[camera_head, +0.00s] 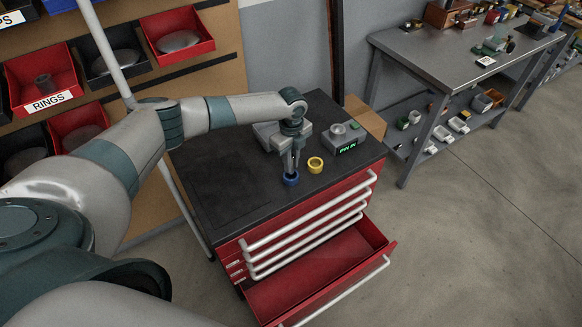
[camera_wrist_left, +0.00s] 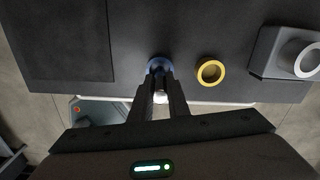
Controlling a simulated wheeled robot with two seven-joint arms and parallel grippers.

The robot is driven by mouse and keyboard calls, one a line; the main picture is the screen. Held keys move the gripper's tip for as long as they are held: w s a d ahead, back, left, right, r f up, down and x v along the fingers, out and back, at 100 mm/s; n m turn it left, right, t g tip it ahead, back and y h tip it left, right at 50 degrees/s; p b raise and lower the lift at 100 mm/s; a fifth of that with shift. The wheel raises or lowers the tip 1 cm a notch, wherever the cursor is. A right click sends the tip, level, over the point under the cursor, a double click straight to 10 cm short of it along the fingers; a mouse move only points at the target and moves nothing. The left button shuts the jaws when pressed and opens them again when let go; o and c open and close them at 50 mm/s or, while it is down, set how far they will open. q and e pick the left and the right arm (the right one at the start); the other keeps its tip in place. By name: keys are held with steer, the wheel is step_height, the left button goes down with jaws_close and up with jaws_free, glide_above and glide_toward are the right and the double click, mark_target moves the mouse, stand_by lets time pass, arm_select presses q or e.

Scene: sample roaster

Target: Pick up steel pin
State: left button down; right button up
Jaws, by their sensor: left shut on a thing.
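My left gripper (camera_head: 289,170) points down over the worktop, with its fingertips at a blue ring (camera_head: 291,180). In the left wrist view, the left gripper (camera_wrist_left: 159,78) has its fingers close together, and the blue ring (camera_wrist_left: 157,64) shows around or just behind their tips. A small bright piece (camera_wrist_left: 161,97) between the fingers appears to be the steel pin, mostly hidden by them. I cannot tell whether its lower end is inside the ring. My right gripper is not in view.
A yellow ring (camera_head: 315,165) lies close to the right. A grey box (camera_head: 344,136) with a green "PIN IN" display stands behind it. The red cabinet's lowest visible drawer (camera_head: 318,277) is open. The worktop's left part is clear. A steel bench (camera_head: 440,45) stands at the back right.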

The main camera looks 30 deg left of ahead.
arm_select(q)
steer(key=shift+r+b, duration=0.35)
steer(key=shift+r, duration=0.4)
steer(key=s+d+r+b, duration=0.3)
steer(key=s+d+r, duration=0.3)
steer(key=d, duration=0.4)
steer(key=shift+r, duration=0.7)
steer(key=shift+s+r, duration=0.1)
steer(key=shift+s, duration=0.05)
